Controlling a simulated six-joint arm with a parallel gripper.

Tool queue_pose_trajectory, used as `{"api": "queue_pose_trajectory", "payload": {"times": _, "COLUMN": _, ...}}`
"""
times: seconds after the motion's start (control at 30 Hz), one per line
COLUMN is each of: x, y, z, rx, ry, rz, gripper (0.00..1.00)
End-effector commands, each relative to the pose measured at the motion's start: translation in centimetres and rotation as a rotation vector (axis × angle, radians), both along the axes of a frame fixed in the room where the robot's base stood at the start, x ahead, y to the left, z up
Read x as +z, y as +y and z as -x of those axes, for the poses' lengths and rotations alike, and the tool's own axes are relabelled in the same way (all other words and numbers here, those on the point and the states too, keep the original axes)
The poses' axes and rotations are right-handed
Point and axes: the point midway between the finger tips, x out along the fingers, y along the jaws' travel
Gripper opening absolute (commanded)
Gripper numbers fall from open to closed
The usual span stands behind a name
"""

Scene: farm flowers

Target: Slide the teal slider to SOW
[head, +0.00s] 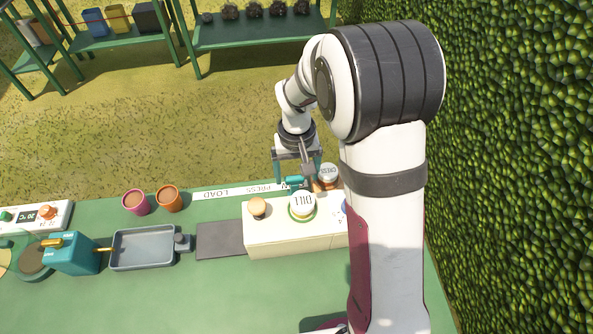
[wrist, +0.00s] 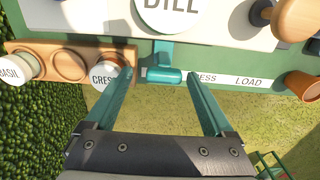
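The teal slider (wrist: 163,74) has a short knob at the end of a teal stem, at the edge of the green table. It also shows in the head view (head: 293,181), partly hidden by my gripper. My gripper (wrist: 160,76) has teal fingers, spread open, one on each side of the slider knob with gaps between. A white label strip (head: 228,191) reads PRESS and LOAD; part of it is hidden by a finger in the wrist view. The word SOW is not readable in either view.
A cream machine (head: 290,240) carries a DILL disc (head: 302,204) and a wooden knob (head: 257,207). A wooden holder with a CRESS jar (head: 328,174) stands close beside the slider.

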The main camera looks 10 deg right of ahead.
Motion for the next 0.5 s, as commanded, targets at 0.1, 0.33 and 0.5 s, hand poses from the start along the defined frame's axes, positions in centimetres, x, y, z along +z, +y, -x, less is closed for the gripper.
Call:
{"api": "queue_pose_trajectory", "payload": {"times": 0.1, "x": 0.2, "y": 0.0, "z": 0.0, "rx": 0.000, "ry": 0.000, "rz": -0.001, "gripper": 0.88}}
{"api": "queue_pose_trajectory", "payload": {"times": 0.33, "x": 5.0, "y": 0.1, "z": -0.1, "rx": -0.001, "ry": -0.007, "rz": -0.002, "gripper": 0.88}}
{"api": "queue_pose_trajectory", "payload": {"times": 0.5, "x": 10.6, "y": 0.1, "z": -0.1, "rx": -0.001, "ry": -0.007, "rz": -0.001, "gripper": 0.88}}
